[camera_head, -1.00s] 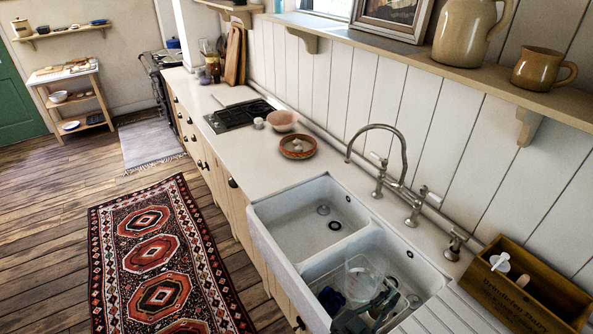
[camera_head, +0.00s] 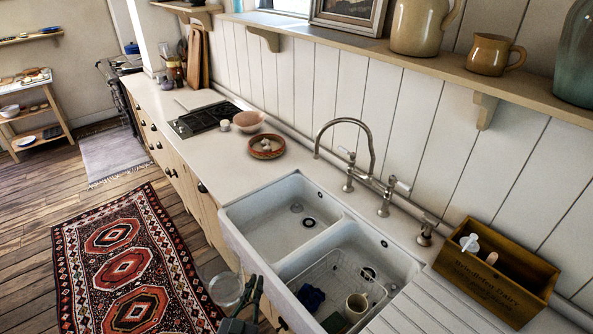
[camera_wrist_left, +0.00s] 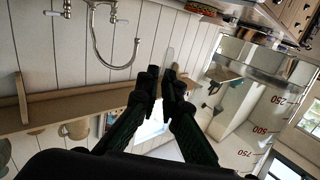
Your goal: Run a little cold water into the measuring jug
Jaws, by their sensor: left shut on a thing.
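The clear measuring jug (camera_head: 224,291) is in front of the sink in the head view, outside the basins and above the floor. In the left wrist view the jug (camera_wrist_left: 245,115) fills the right side, with red marks 250, 500 and 750. My left gripper (camera_head: 254,286) is shut on the jug at its right side; the exact grip, probably the handle, is hard to see. The swan-neck tap (camera_head: 345,123) stands behind the sink, its spout end above the basins' back side. It has white-tipped levers (camera_head: 399,186). No water stream shows. My right gripper is out of view.
The left basin (camera_head: 280,225) looks empty. The right basin (camera_head: 388,258) holds a wire rack, a beige mug (camera_head: 356,306) and a dark blue thing (camera_head: 311,297). A wooden box (camera_head: 495,270) stands on the right counter. A round dish (camera_head: 266,147) sits left of the tap.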

